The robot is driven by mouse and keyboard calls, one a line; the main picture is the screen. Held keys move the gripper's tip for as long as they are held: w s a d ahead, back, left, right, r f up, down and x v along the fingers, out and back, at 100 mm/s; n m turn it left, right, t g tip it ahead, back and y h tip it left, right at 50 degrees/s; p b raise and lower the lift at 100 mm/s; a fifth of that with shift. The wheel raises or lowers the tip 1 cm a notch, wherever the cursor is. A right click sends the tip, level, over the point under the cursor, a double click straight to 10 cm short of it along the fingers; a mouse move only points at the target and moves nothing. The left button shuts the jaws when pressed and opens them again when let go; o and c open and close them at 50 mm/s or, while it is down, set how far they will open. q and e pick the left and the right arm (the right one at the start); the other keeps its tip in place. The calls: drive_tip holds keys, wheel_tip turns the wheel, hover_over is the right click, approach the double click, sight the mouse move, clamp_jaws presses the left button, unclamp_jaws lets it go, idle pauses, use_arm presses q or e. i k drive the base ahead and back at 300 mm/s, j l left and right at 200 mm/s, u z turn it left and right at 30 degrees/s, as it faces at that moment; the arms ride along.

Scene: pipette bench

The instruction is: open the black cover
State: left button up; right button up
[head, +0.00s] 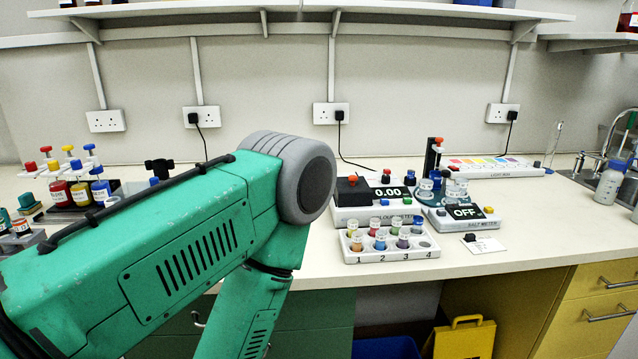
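The black cover (352,189) is a dark block with a small red-orange knob on top. It sits at the left end of the white colour meter (352,215), whose display reads 0.00. The cover looks closed down on the meter. My large green arm crosses the left and middle of the view, bends at a grey joint left of the meter and runs down out of the picture. Neither of my grippers shows, so their state and any contact are hidden.
A white rack (390,256) of small capped vials stands before the meter. The salt meter (462,217) reading OFF is to its right, a light box (490,167) behind. Coloured bottles (80,192) stand at left. The counter (560,225) is clear at right.

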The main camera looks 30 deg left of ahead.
sight(352, 182)
drive_tip(key=u, duration=0.85)
drive_tip(key=l+z, duration=0.1)
drive_tip(key=l, duration=0.25)
